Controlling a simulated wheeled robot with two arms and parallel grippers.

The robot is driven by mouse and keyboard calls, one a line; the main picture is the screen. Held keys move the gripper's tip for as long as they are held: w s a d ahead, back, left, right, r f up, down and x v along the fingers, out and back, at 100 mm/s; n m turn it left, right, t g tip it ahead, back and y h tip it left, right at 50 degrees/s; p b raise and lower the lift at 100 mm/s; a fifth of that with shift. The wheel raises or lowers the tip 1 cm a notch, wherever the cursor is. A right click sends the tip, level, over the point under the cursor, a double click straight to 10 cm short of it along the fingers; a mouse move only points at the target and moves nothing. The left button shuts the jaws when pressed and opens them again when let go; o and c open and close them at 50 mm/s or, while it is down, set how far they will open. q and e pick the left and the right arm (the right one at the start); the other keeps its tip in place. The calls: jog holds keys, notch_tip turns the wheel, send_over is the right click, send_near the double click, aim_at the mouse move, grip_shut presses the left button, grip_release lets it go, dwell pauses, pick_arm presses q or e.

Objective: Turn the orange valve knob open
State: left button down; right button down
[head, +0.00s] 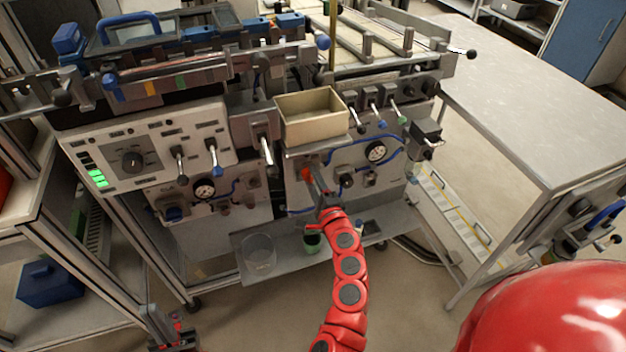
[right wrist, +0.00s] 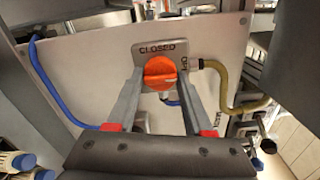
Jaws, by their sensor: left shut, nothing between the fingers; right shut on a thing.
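The orange valve knob (right wrist: 160,74) sits on a plate (right wrist: 145,50) on a pale panel in the right wrist view. The plate reads CLOSED above the knob, and partly covered lettering that looks like OPEN runs down its right side. In the head view a small part of the knob (head: 306,173) shows beside my right gripper (head: 313,178). In the right wrist view my right gripper (right wrist: 159,85) has one finger on each side of the knob and is shut on it. My left gripper (head: 161,322) is low at the bottom left of the head view, shut and empty, away from the panel.
A beige open box (head: 311,118) stands above the knob. Blue hoses and a gauge (head: 376,152) are to its right. A clear container (head: 259,252) and a green cup (head: 312,240) stand on the shelf below. A yellow hose (right wrist: 228,92) runs close right of the knob.

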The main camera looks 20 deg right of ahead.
jog(key=shift+c, duration=1.5)
grip_release()
jog(key=shift+s, duration=0.1)
jog(key=s+b, duration=0.1)
jog(key=s, duration=1.6)
jog(key=shift+d, duration=0.3)
jog(key=shift+s, duration=0.1)
